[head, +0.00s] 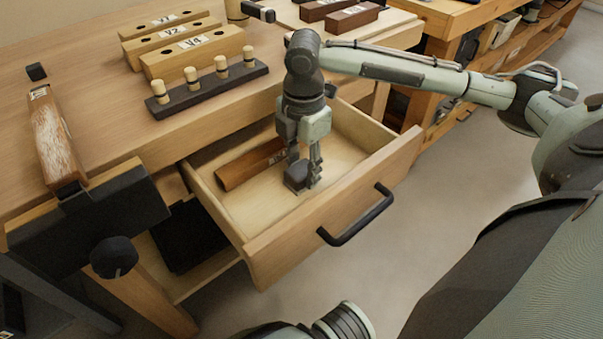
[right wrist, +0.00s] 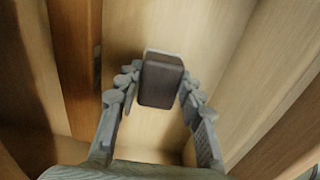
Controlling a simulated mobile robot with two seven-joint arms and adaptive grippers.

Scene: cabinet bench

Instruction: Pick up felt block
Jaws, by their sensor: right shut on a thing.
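The felt block (right wrist: 162,82) is a small dark grey-brown block with a lighter far edge. It sits between the two fingers of my right gripper (right wrist: 160,88) in the right wrist view. In the head view my right gripper (head: 304,180) reaches down into the open drawer (head: 340,198), shut on the felt block (head: 297,175), which is partly hidden by the fingers. The block is low over the drawer floor; I cannot tell whether it touches it. My left gripper is not in view.
A reddish-brown wooden bar (head: 240,166) lies in the drawer, left of my right gripper. The drawer front has a black handle (head: 357,218). On the bench stand a dark rack with pegs (head: 208,92), several labelled wooden blocks (head: 193,54) and a vise (head: 95,212).

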